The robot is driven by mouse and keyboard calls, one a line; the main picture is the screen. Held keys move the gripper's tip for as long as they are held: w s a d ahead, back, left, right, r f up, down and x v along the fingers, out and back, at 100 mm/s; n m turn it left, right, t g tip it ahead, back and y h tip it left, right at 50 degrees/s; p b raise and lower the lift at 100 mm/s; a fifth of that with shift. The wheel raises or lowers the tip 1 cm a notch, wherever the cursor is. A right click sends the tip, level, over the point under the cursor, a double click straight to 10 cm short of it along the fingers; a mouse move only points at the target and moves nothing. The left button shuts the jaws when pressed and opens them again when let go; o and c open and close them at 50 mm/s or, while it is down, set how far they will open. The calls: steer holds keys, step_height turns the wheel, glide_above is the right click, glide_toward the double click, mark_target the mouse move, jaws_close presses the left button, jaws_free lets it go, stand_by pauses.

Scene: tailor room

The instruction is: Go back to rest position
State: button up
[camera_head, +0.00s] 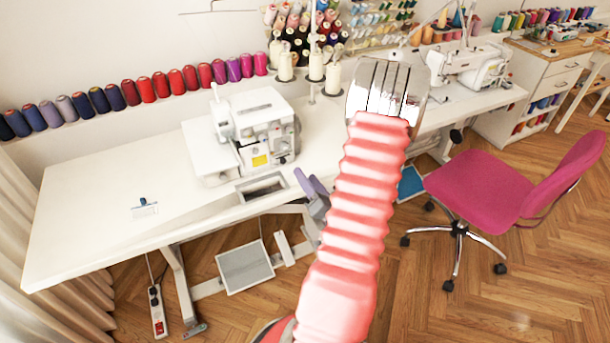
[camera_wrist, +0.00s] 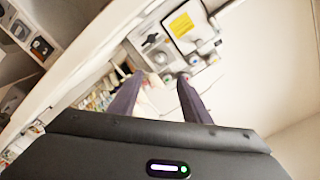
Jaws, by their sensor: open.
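The lilac-grey fingers of my gripper (camera_head: 312,186) show at the front edge of the white table (camera_head: 100,205), partly hidden behind a large pink ribbed shape. In the wrist view, the two dark fingers of my gripper (camera_wrist: 161,80) stand apart with nothing between them. The white sewing machine with a yellow label (camera_head: 255,133) stands on the table, to the left of my gripper. It also shows beyond the fingertips in the wrist view (camera_wrist: 185,45).
The pink ribbed shape with a metal end (camera_head: 350,220) hides part of the table; I cannot tell what it is. A pink chair (camera_head: 500,190) stands at right. Thread spools (camera_head: 160,85) line the wall. A power strip (camera_head: 156,310) lies on the floor.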

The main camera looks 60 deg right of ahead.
stand_by(0.7)
steer(key=s+a+f+n+g+y, duration=0.1)
steer(key=s+f+n+g+y, duration=0.1)
steer(key=s+f+g, duration=0.4)
steer(key=s+f+n+g+y, duration=0.15)
steer(key=f+g, duration=0.25)
steer(key=f, duration=0.4)
steer(key=w+a+r+n+y, duration=0.2)
steer(key=a+r+n, duration=0.4)
steer(key=a+r, duration=1)
steer(key=w+a+r+n+y, duration=0.3)
steer(key=a+r, duration=1.4)
steer(key=a, duration=0.8)
steer(key=w+n, duration=0.1)
steer(key=n, duration=0.1)
steer(key=shift+a+r+n+y, duration=0.15)
steer(key=shift+r+n+y, duration=0.15)
steer(key=shift+n+y, duration=0.05)
steer(key=shift+w, duration=0.1)
steer(key=shift+c, duration=0.5)
